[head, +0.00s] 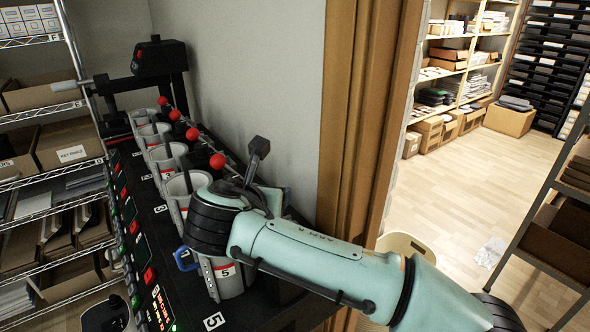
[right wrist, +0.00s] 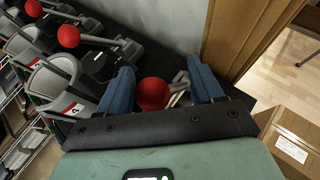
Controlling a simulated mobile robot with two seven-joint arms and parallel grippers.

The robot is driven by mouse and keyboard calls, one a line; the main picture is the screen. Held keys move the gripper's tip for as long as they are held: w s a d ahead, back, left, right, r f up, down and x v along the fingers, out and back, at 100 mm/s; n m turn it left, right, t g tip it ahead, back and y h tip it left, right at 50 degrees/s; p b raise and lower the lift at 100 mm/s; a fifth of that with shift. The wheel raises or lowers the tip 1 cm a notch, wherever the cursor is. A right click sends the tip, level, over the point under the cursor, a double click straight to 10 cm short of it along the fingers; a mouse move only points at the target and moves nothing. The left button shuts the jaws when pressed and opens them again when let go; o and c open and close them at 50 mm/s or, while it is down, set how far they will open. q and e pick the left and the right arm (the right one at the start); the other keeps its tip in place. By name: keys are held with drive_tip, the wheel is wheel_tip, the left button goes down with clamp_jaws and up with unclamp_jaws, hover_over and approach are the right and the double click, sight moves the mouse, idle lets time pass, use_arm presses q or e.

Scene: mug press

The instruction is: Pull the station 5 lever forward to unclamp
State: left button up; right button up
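The station 5 lever shows in the right wrist view as a red ball knob (right wrist: 153,93) on a pale metal rod. My right gripper (right wrist: 158,68) is open, with one blue finger on each side of the knob. I see a gap to the right finger; the knob is nearer the left finger, and contact there is unclear. My left gripper is not in view.
Several more stations with red-knobbed levers, such as the station 4 knob (head: 217,161), run back along the black press bench (head: 190,295). A wall and wooden door frame (head: 350,120) stand close to the right. Wire shelving (head: 50,215) is at the left.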

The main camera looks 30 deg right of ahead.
drive_tip(key=r, duration=0.2)
drive_tip(key=shift+s+a+r+p, duration=0.2)
drive_tip(key=shift+s+r+p, duration=0.1)
drive_tip(key=shift+r+p, duration=0.1)
drive_tip(key=shift+a+r, duration=0.2)
drive_tip(key=shift+r, duration=0.45)
drive_tip(key=shift+s+a+r, duration=0.1)
drive_tip(key=shift+s+r, duration=0.15)
drive_tip(key=shift+r, duration=0.2)
drive_tip(key=shift+s+a+r, duration=0.1)
drive_tip(key=shift+s+r, duration=0.15)
drive_tip(key=shift+r, duration=0.2)
drive_tip(key=shift+w, duration=0.15)
drive_tip(key=v, duration=0.6)
